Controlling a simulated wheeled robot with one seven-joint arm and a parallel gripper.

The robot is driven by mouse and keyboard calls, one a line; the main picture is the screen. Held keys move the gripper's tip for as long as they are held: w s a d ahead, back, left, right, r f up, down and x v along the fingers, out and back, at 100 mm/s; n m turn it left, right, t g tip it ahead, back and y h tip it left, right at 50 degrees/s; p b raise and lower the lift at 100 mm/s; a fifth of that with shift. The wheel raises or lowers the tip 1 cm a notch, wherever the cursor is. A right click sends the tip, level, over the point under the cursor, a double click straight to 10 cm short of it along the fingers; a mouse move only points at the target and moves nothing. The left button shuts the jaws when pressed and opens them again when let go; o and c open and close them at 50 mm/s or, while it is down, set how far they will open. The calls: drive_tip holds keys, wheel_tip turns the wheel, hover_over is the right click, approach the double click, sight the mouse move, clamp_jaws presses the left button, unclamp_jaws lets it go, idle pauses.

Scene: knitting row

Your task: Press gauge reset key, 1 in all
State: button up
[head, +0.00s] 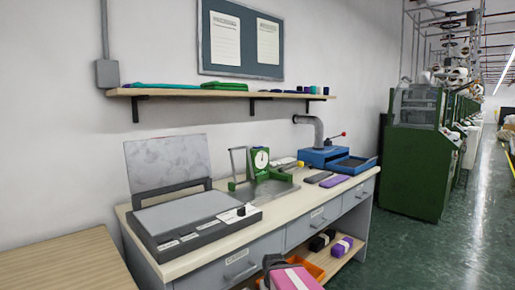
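A green gauge (261,160) with a round white dial stands on the bench, towards the back and near its middle. A green and grey bracket (239,168) stands close at its left, and a flat grey plate (264,190) lies in front. The gauge's reset key is too small for me to make out.
The bench (190,262) holds a grey flat device (195,215) with a raised lid and a black knob, a blue press (325,158) with a red-tipped lever, and dark and purple swatches (334,181). A wall shelf (225,92) hangs above. Green machines (415,155) line the open aisle.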

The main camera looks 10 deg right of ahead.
clamp_jaws()
idle(1.5)
